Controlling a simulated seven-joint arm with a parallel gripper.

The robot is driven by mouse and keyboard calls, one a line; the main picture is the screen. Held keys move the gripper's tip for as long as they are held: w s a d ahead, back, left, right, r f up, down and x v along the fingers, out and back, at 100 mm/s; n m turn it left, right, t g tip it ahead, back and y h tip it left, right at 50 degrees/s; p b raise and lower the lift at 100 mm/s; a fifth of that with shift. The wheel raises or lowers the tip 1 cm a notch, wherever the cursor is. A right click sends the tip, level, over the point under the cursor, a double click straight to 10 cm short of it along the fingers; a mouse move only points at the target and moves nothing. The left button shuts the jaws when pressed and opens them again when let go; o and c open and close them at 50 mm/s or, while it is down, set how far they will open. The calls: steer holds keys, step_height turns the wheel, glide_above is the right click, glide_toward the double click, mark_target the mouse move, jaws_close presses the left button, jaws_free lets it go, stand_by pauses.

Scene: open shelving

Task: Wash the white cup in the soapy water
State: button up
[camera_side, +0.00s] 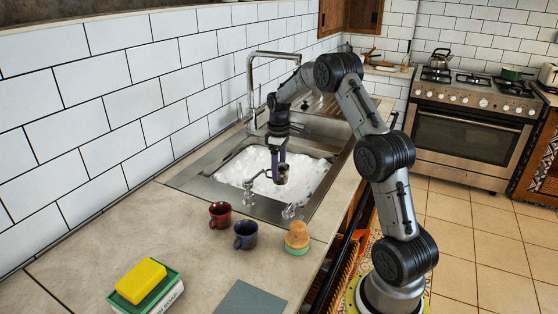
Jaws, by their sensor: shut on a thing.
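The sink (228,205) is set in the counter, and white soapy foam (248,167) fills its basin. My gripper (279,170) points down over the right part of the foam and is shut on a small cup (283,176). The cup looks dark and greyish here, with its colour hard to tell at this size. It is at the foam, but I cannot tell whether its base is in the water.
A red mug (220,215), a blue mug (245,235) and a wooden-topped scrubber (297,237) stand on the near counter. A yellow sponge (141,281) lies on a green-topped block at the front left. The tall faucet (252,90) rises behind the basin.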

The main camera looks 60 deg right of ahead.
step_height(320, 180, down, 9)
steer(key=shift+f, duration=0.2)
stand_by(0.6)
steer(key=shift+w, duration=0.2)
stand_by(0.4)
steer(key=shift+w+d, duration=0.5)
steer(key=shift+w, duration=0.35)
steer(key=shift+s+a, duration=0.1)
steer(key=shift+s, duration=0.05)
steer(key=shift+s+a, duration=0.25)
steer(key=shift+s, duration=0.2)
steer(key=shift+s+a, duration=0.2)
steer(key=shift+s, duration=0.25)
steer(key=shift+w+d, duration=0.1)
steer(key=shift+w+d, duration=0.25)
steer(key=shift+w, duration=0.25)
steer(key=shift+w+d, duration=0.2)
steer(key=shift+w, duration=0.25)
